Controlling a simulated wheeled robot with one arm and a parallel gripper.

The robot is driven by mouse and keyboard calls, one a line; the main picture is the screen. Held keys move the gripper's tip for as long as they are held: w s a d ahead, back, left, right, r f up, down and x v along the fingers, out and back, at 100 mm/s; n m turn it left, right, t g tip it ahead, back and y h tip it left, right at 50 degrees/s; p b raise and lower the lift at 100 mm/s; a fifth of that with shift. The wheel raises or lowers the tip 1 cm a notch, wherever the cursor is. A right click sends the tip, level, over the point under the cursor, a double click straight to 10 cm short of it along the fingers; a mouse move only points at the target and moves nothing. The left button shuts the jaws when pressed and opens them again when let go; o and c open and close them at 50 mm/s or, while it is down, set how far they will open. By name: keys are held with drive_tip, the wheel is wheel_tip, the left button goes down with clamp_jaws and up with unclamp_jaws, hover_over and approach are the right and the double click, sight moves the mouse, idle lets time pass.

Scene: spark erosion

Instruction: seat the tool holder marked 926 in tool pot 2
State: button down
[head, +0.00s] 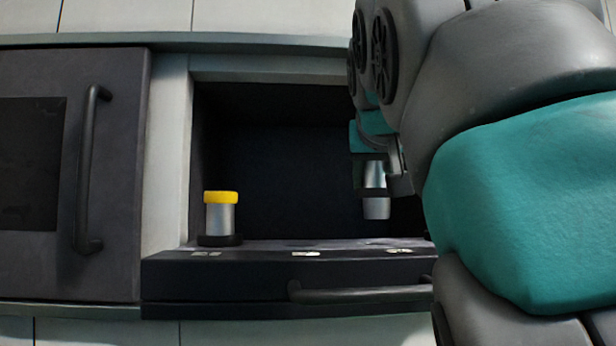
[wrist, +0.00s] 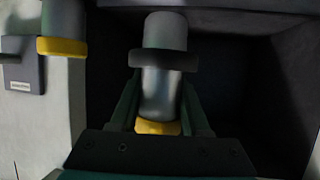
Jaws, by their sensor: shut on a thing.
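My gripper (head: 374,172) is shut on a silver tool holder (head: 376,207), held upright above the right part of the ledge in the dark recess. Its tapered lower end hangs free, with a gap above the ledge. In the wrist view the held holder (wrist: 160,92) shows a dark collar and a yellow band near my gripper (wrist: 158,118). Another silver holder with a yellow top (head: 221,216) stands at the ledge's left end, in a dark ring. Its yellow end (wrist: 62,47) seems to show at the wrist view's upper left. No number is readable on either holder.
The dark ledge (head: 250,278) carries several small pale labels (head: 306,253), unreadable here, and a bar handle (head: 350,294) on its front. A grey door (head: 120,150) with a vertical handle is at left. The recess middle is empty; pot openings are hard to make out.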

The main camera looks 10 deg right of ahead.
sight(375, 243)
drive_tip(key=shift+f+b, duration=1.75)
drive_tip(key=shift+f, duration=1.05)
drive_tip(key=shift+f, duration=0.4)
drive_tip(key=shift+c, duration=1.5)
unclamp_jaws()
